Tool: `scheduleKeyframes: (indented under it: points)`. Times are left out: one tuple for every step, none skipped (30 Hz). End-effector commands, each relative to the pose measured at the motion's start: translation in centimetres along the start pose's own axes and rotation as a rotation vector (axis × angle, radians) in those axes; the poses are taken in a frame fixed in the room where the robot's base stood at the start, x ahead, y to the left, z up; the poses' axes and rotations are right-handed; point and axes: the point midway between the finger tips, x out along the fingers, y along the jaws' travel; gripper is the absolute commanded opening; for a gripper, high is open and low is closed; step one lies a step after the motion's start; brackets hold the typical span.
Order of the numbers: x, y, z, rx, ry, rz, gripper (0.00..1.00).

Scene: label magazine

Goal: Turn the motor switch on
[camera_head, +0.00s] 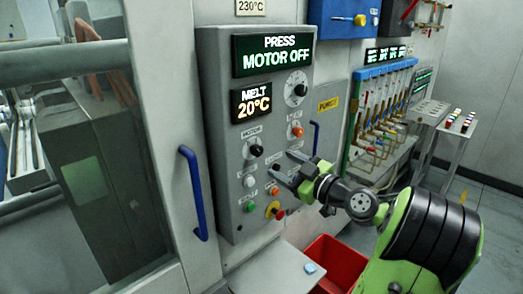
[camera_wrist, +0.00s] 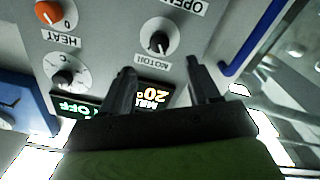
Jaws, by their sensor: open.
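The motor switch (camera_head: 256,150) is a black rotary knob under a MOTOR label on the grey control panel (camera_head: 217,120). It also shows in the wrist view (camera_wrist: 159,42), upside down and beyond the fingertips. The panel's display (camera_head: 272,54) reads "PRESS MOTOR OFF". My gripper (camera_head: 283,165) is open and empty, with its fingers pointing at the panel, to the right of and slightly below the motor switch in the head view. In the wrist view the fingers (camera_wrist: 160,72) stand apart, with the knob visible between and past them. I see no contact with the knob.
An orange heat knob (camera_head: 296,131), a dial (camera_head: 295,93), a white button (camera_head: 249,181) and a red stop button (camera_head: 275,211) sit close by on the panel. A blue handle (camera_head: 193,193) is to the left. A red bin (camera_head: 331,260) stands below.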

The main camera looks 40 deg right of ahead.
Motion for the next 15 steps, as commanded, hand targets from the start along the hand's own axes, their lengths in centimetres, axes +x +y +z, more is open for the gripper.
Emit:
scheduleKeyframes:
  points:
    - [1.4, 0.0, -0.3, 0.002, 0.004, -0.005, 0.61]
    - [2.2, 0.0, -0.4, 0.002, 0.004, -0.004, 0.61]
    - [3.2, 0.0, -0.4, 0.003, 0.004, -0.005, 0.61]
    - [4.0, 0.0, -0.4, 0.003, 0.004, -0.004, 0.61]
    - [4.7, 0.0, -0.4, 0.002, 0.003, -0.004, 0.61]
    - [5.6, 0.0, -0.3, 0.003, 0.003, -0.004, 0.61]
    - [6.3, 0.0, -0.4, 0.002, 0.004, -0.004, 0.61]
    - [6.8, 0.0, -0.3, 0.001, 0.002, -0.003, 0.61]
    - [7.5, 0.0, -0.3, 0.002, 0.002, -0.003, 0.61]
    - [8.0, 0.1, -0.3, 0.002, 0.002, -0.002, 0.61]
    - [8.3, 0.1, -0.3, 0.002, 0.002, -0.002, 0.61]
    - [8.7, 0.0, -0.2, 0.002, 0.000, -0.001, 0.61]
    - [8.9, 0.1, -0.1, 0.002, 0.000, -0.001, 0.61]
    - [9.1, 0.1, -0.1, 0.002, 0.000, 0.000, 0.61]
    - [9.2, 0.1, -0.1, 0.002, -0.001, 0.000, 0.61]
